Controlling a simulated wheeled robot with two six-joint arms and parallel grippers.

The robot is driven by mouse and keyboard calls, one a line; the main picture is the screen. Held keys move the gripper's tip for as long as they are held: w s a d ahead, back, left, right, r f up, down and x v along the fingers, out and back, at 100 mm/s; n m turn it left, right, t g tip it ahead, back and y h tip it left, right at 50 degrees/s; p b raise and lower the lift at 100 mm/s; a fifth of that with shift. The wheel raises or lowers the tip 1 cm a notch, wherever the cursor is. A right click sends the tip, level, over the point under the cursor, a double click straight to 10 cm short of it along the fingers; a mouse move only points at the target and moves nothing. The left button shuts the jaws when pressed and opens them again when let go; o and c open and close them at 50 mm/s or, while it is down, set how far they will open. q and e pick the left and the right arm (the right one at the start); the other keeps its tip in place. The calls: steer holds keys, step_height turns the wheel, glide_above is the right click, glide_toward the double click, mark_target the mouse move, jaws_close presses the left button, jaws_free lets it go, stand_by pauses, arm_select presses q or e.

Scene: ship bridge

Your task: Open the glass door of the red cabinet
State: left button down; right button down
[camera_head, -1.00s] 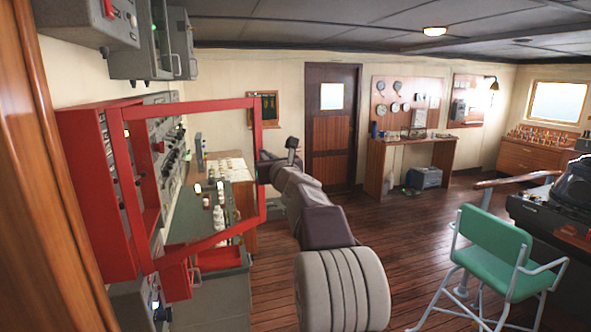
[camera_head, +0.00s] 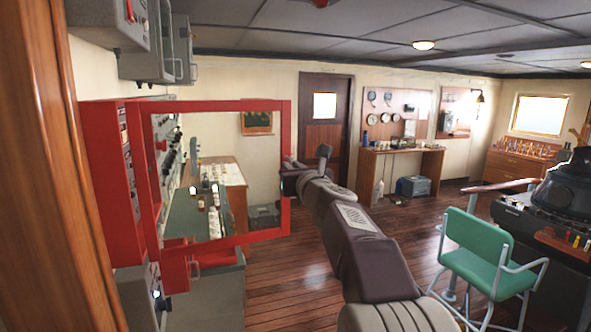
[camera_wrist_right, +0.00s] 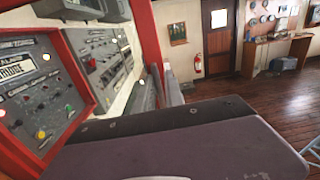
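The red cabinet (camera_head: 108,180) is on the left wall, with its inner panel in the right wrist view (camera_wrist_right: 33,88). Its glass door (camera_head: 283,130) stands swung out from the cabinet, a red frame around a clear pane through which the consoles behind show. My right gripper (camera_head: 288,178) is at the door's free right edge, about mid-height. Its fingertips are too small and hidden to tell whether they are shut on the frame. In the right wrist view a dark part of my arm covers the lower middle. My left gripper is not in view.
Grey wall boxes (camera_head: 150,45) hang above the cabinet. A grey console (camera_head: 185,215) stands behind the door. A green chair (camera_head: 487,252) stands at the lower right. A wooden post (camera_head: 75,150) fills the left edge. The wooden floor between is mostly clear.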

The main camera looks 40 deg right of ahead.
steer(key=c, duration=1.5)
jaws_free()
steer(key=shift+s+d+f+m, duration=0.15)
steer(key=shift+s+d+f, duration=0.05)
steer(key=shift+d, duration=0.3)
steer(key=shift+s+d+f+m, duration=0.15)
steer(key=shift+s+d, duration=0.05)
steer(key=shift+d, duration=0.3)
steer(key=shift+s+d, duration=0.25)
steer(key=shift+s, duration=0.25)
steer(key=shift+s+a+b, duration=0.5)
steer(key=shift+s+a, duration=2.95)
steer(key=shift+s, duration=0.25)
steer(key=shift+w, duration=0.15)
